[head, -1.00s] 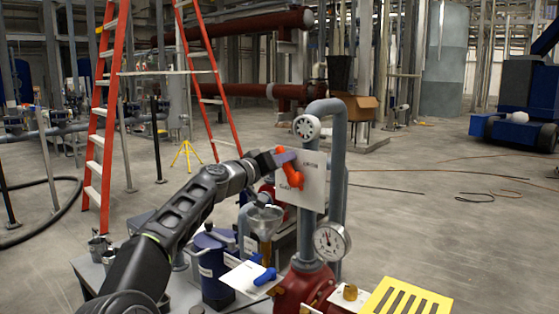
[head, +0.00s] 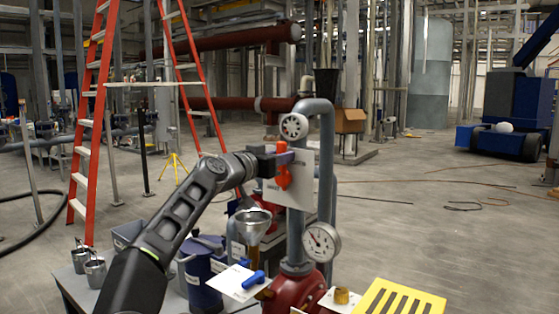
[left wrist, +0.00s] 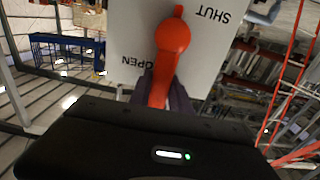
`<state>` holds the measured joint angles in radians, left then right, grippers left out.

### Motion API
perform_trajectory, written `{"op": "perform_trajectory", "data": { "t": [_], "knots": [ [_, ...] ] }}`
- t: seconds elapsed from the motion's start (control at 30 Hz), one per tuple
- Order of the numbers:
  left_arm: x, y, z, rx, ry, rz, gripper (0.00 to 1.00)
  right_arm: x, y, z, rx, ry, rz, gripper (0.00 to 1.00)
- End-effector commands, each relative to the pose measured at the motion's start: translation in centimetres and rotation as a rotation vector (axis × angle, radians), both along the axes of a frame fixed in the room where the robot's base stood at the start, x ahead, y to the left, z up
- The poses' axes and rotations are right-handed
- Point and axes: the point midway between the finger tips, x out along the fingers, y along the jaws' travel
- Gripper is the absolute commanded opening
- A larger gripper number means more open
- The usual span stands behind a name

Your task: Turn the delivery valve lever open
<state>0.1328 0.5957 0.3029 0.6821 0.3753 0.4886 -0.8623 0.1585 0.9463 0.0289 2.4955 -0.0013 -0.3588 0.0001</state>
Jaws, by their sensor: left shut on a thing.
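The orange delivery valve lever (head: 284,173) is on a white label plate (head: 301,187) fixed to the grey pipe. In the head view its handle stands about upright above its hub. My left gripper (head: 284,159) is shut on the upper end of this handle. In the left wrist view the lever (left wrist: 171,45) runs from its round hub down between the fingers (left wrist: 162,95), which are partly hidden by the gripper body. The plate (left wrist: 130,25) there shows SHUT upside down at upper right and OPEN at left, beside the handle. My right gripper is not in view.
A pressure gauge (head: 322,242) and the grey pipe (head: 327,140) stand close right of the lever. Below are a funnel (head: 252,223), a blue pot (head: 199,272), a white sheet (head: 235,282) and a yellow slotted plate (head: 400,300). An orange ladder (head: 92,120) stands behind at left.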

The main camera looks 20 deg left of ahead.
Motion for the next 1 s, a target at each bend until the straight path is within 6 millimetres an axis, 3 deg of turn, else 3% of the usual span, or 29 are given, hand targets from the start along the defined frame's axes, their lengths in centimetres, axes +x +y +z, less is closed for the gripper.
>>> {"op": "perform_trajectory", "data": {
  "t": [0.4, 0.43, 0.6, 0.7, 1.0],
  "knots": [
    [0.05, -0.17, -0.3, 0.017, 0.0, -0.003, 0.0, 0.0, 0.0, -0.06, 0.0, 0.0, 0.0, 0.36],
    [0.05, -0.17, -0.3, 0.016, 0.001, -0.003, 0.26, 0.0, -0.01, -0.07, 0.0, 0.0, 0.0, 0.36],
    [0.03, -0.14, -0.19, 0.015, -0.001, -0.002, 0.4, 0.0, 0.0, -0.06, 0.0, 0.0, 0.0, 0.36],
    [0.01, -0.12, -0.14, 0.013, -0.001, -0.001, 0.45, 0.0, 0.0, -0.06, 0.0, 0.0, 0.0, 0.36],
    [-0.31, 0.06, -0.15, 0.012, -0.003, 0.0, 0.45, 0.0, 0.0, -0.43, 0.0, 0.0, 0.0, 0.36]
  ]
}}
